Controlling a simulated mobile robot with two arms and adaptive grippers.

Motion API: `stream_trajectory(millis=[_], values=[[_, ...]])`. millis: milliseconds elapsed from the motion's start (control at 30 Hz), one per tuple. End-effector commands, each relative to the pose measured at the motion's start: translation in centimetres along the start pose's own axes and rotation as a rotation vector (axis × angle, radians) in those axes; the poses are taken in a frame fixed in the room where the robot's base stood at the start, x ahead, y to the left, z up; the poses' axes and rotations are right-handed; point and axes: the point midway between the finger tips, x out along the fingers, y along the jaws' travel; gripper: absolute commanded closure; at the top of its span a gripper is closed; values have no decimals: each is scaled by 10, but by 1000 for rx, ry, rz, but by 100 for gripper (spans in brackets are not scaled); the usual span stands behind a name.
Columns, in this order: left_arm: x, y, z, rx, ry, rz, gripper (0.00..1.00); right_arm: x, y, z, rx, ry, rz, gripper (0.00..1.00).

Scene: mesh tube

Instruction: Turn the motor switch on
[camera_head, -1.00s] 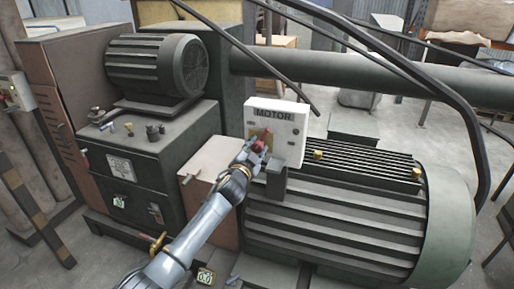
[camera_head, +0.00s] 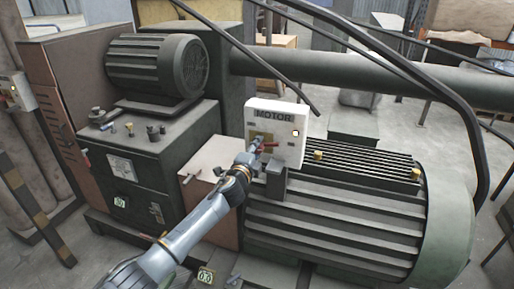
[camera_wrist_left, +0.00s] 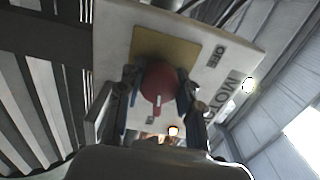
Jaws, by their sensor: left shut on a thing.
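The white switch box (camera_head: 292,122) marked MOTOR stands above the large motor, and fills the middle of the left wrist view (camera_wrist_left: 113,35). On its yellowish plate (camera_wrist_left: 172,48) sits a round red knob (camera_wrist_left: 158,86) with a short white mark. In the head view the red knob (camera_head: 269,144) is partly covered by my left gripper (camera_head: 259,147). In the left wrist view, my left gripper's fingers (camera_wrist_left: 159,90) are shut on the knob, one on each side. The word OFF shows beside the plate; the opposite label is hidden. My right gripper is not in view.
The large ribbed motor (camera_head: 330,215) lies below and right of the switch box. A smaller motor (camera_head: 155,66) sits on a dark cabinet (camera_head: 135,165) at the left. Dark cables (camera_head: 400,65) and a thick pipe (camera_head: 330,75) run behind the box.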

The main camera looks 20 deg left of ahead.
Motion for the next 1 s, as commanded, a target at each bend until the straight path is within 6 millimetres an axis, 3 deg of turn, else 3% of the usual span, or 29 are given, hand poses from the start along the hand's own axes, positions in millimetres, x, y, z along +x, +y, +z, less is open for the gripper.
stream_trajectory(millis=[400, 967, 1000], values=[[0, 1, 0, 196, 0, 3, 96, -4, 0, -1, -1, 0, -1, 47], [0, 2, 0, 226, 0, 3, 96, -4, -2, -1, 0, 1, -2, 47], [0, 2, 0, 226, 0, 3, 60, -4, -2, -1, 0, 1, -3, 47]])
